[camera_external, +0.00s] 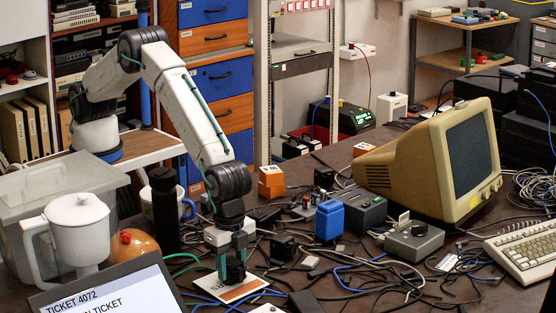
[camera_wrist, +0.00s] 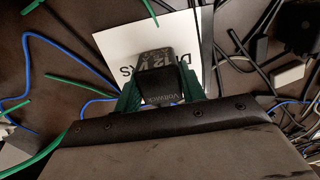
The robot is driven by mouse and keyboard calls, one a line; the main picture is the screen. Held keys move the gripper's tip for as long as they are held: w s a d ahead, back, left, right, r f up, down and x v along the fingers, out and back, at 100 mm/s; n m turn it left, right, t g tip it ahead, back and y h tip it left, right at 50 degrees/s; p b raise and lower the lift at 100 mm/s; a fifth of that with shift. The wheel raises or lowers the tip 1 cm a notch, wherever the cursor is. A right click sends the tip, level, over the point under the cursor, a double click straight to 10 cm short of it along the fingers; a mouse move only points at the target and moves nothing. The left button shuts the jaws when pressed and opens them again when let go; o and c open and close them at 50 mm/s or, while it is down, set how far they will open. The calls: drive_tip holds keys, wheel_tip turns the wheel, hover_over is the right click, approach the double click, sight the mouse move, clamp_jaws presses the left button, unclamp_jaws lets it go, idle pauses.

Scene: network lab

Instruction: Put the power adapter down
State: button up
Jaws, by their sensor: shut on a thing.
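The power adapter (camera_external: 235,273) is a small black block with printed lettering. It also shows in the wrist view (camera_wrist: 157,72), between two green fingers. My gripper (camera_external: 234,262) points down and is shut on it, near the front of the cluttered table. Under the adapter lies a white card with dark print and an orange part (camera_external: 243,290); the card also shows in the wrist view (camera_wrist: 186,32). The adapter is over or on this card; I cannot tell whether it touches. The adapter hides part of the card's lettering.
Loose black, blue and green cables surround the card. A laptop (camera_external: 120,295) is at front left, with a white jug (camera_external: 80,235) and black bottle (camera_external: 165,210) behind. A blue block (camera_external: 329,220), grey box (camera_external: 414,241), beige monitor (camera_external: 430,160) and keyboard (camera_external: 525,248) stand right.

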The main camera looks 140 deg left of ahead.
drive_tip(key=o, duration=1.1)
drive_tip(key=shift+f, duration=0.15)
